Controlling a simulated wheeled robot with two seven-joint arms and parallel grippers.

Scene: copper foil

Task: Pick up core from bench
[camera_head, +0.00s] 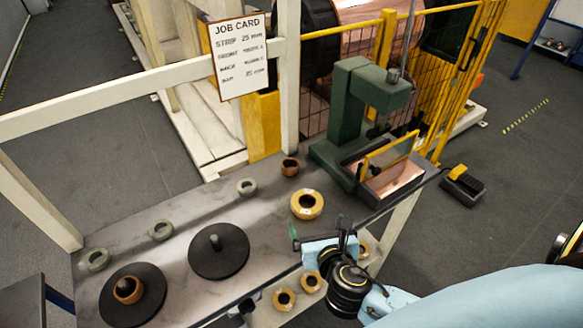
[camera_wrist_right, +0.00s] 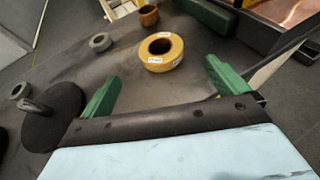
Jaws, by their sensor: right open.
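Several ring-shaped cores are on the grey bench (camera_head: 185,198). A thick yellow one with pale labels (camera_head: 307,215) lies flat near the right end and shows in the right wrist view (camera_wrist_right: 160,64). A small brown one (camera_head: 290,167) stands behind it, also at the top of the wrist view (camera_wrist_right: 148,16). Grey rings (camera_head: 247,187) lie along the back, and another brown one (camera_head: 128,290) sits on a black disc. My right gripper (camera_head: 322,236) is open and empty, its green fingers (camera_wrist_right: 165,88) apart, on the near side of the yellow core. My left gripper is not seen.
A green press (camera_head: 347,110) with a copper-lined tray (camera_head: 395,180) stands at the bench's right end. A black disc with an upright peg (camera_head: 219,251) is left of my right gripper. Yellow rings (camera_head: 284,300) lie below the front edge. A job card (camera_head: 238,58) hangs behind.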

